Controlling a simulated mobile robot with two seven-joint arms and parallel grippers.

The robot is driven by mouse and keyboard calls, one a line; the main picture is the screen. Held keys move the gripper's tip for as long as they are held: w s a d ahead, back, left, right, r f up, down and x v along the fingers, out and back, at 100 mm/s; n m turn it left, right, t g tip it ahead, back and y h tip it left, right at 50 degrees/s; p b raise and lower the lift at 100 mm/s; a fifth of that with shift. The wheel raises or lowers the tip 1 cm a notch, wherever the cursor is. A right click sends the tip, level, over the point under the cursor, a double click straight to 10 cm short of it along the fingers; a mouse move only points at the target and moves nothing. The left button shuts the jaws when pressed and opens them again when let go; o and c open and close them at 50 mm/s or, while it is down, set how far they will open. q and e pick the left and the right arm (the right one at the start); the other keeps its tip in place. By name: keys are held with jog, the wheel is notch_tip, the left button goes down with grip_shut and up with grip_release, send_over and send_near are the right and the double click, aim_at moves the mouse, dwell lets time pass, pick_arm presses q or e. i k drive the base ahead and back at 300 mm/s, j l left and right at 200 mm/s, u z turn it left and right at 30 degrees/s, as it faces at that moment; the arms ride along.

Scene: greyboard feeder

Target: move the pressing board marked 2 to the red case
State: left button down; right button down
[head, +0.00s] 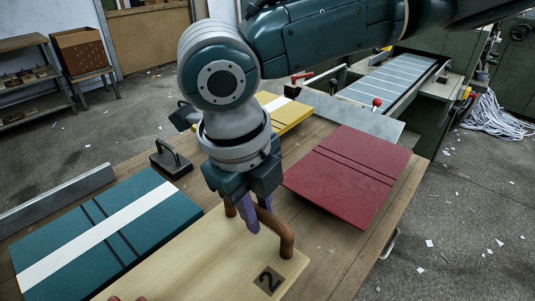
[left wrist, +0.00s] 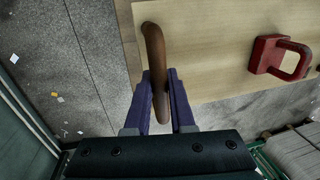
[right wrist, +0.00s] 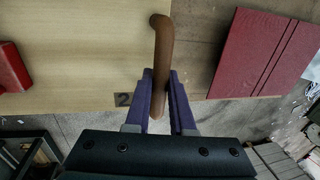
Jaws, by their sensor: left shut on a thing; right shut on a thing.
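The pressing board marked 2 (head: 205,260) is a pale wooden board with brown arched handles and a dark 2 label near its right end. My right gripper (head: 248,218) is shut on its right-hand handle (head: 283,235); the right wrist view shows the fingers (right wrist: 160,100) around this handle. In the left wrist view my left gripper (left wrist: 160,100) is shut on another brown handle (left wrist: 155,50) of the board; it is out of the head view. The red case (head: 350,175) lies flat on the table, right of the board, with two dark lines across it. I cannot tell whether the board is lifted.
A red block with a handle (left wrist: 280,58) is on the board. A teal case (head: 60,225) with a white stripe lies left, a yellow case (head: 290,112) behind my right arm. A dark handled weight (head: 170,160) and a metal rail (head: 60,200) are at the back left.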

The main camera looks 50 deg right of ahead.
aim_at(351, 165)
jog(key=l, duration=2.45)
